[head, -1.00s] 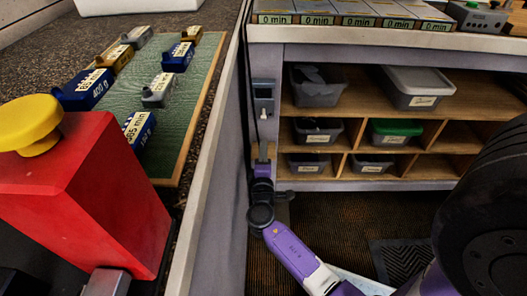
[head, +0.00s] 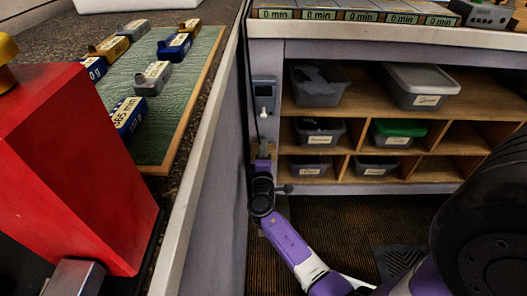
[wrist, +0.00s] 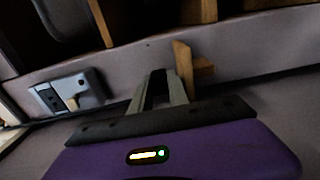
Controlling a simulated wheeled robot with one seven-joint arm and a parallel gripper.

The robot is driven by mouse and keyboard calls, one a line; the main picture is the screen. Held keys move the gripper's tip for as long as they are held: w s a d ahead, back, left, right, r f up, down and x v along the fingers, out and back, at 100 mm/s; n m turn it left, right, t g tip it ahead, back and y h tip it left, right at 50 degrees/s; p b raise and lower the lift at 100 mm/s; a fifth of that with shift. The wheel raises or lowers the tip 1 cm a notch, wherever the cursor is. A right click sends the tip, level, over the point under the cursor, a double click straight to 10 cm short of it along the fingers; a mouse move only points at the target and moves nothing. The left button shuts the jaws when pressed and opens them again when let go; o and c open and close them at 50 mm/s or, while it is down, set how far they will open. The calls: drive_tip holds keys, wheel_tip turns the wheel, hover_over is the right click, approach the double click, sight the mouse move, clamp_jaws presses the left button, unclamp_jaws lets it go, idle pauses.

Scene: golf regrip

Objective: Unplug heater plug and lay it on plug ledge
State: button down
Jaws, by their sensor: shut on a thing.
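My gripper (head: 262,150) is low against the pale bench side, below the grey socket box (head: 264,92). In the wrist view its two grey fingers (wrist: 163,78) are closed around a dark thing between them, which seems to be the heater plug (wrist: 158,92); the fingers hide most of it. The wooden plug ledge (wrist: 203,70) is just right of the fingertips. I cannot tell whether the plug touches it. The socket box is also in the wrist view (wrist: 88,82), to the left and apart from the fingers. A thin dark cord (head: 257,125) runs down to the gripper.
A shelf unit (head: 365,130) with several labelled bins is right of the gripper. A red block (head: 75,165) and a green mat (head: 190,105) with several weights are on the left bench. Carpeted floor is open below the shelves.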

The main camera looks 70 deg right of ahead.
drive_tip(key=c, duration=1.2)
unclamp_jaws()
drive_tip(key=shift+f, duration=0.1)
drive_tip(key=shift+f, duration=0.1)
drive_tip(key=shift+a, duration=0.15)
drive_tip(key=v, duration=0.3)
drive_tip(key=p+v, duration=0.1)
drive_tip(key=v, duration=0.3)
drive_tip(key=shift+s+a+r, duration=0.15)
drive_tip(key=shift+a+r, duration=0.05)
drive_tip(key=shift+r, duration=0.05)
